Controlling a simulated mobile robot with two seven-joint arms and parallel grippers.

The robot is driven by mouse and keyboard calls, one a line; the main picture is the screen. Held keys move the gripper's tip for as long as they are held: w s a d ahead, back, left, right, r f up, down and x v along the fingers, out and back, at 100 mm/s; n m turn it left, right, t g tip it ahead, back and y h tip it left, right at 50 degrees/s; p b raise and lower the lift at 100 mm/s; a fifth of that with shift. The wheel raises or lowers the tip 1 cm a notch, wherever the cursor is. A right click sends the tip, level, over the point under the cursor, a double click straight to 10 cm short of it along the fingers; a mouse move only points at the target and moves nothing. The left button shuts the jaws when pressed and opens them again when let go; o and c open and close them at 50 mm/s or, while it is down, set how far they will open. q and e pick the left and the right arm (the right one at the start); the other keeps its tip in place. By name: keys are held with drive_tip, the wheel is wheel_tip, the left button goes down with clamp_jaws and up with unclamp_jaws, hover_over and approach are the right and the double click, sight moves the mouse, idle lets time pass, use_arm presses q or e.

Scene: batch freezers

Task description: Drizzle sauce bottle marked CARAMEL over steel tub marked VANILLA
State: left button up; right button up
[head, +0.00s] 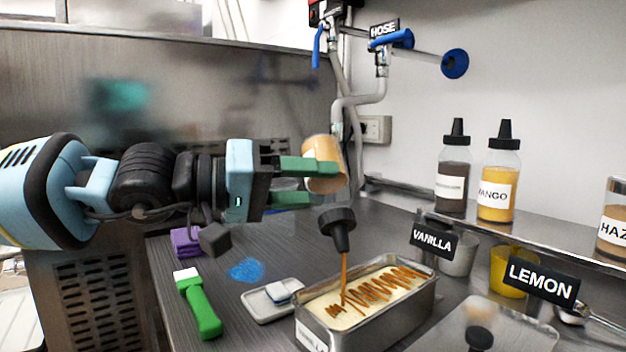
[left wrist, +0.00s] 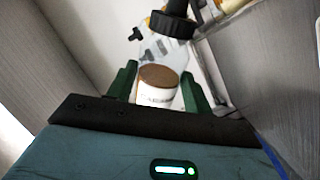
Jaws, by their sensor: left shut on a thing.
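My left gripper (head: 316,183) is shut on the sauce bottle (head: 324,163) and holds it tipped over, black nozzle cap (head: 338,225) down. Its label is not readable here. A thin brown stream runs from the nozzle into the steel tub (head: 368,331). The tub holds pale cream ice cream with a brown zigzag of sauce across it; its front label is partly cut off. A black VANILLA sign (head: 432,241) stands behind the tub. The left wrist view shows the bottle (left wrist: 158,85) between the green fingers (left wrist: 158,92). My right gripper is not in view.
A scraper with a green handle (head: 203,308), a small tray (head: 262,306) and a blue spill (head: 246,270) lie left of the tub. A LEMON sign (head: 541,281) stands to the right. Bottles, one marked MANGO (head: 497,190), stand on the back shelf.

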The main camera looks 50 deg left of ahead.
use_arm(q)
drive_tip(key=shift+s+r, duration=0.1)
drive_tip(key=shift+s, duration=0.3)
drive_tip(key=shift+s+p, duration=0.25)
drive_tip(key=shift+p, duration=0.15)
drive_tip(key=shift+s, duration=0.1)
drive_tip(key=shift+n+b, duration=0.3)
drive_tip(key=shift+n, duration=1.5)
drive_tip(key=shift+n, duration=0.3)
